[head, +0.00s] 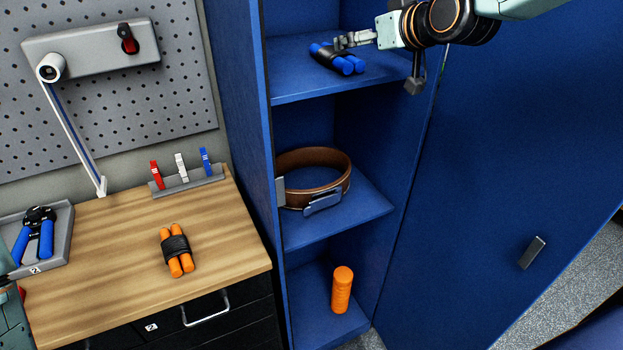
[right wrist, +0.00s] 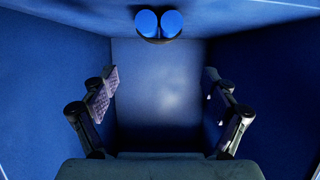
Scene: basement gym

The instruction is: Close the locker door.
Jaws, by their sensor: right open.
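The blue locker door (head: 500,160) stands wide open to the right of the locker (head: 240,100). A small grey handle (head: 532,252) is on its face. My right gripper (head: 352,40) reaches in at the locker's top shelf, beside a jump rope with blue handles and a black band (head: 338,58). In the right wrist view my right gripper (right wrist: 162,92) is open with nothing between its fingers, and the blue handle ends (right wrist: 158,23) show beyond them at the top.
A brown belt (head: 315,160) lies on the middle shelf and an orange roller (head: 342,289) stands on the bottom one. A wooden bench (head: 110,240) on the left bears an orange-handled bundle (head: 176,250), a grey tray (head: 62,240) and clips (head: 182,168).

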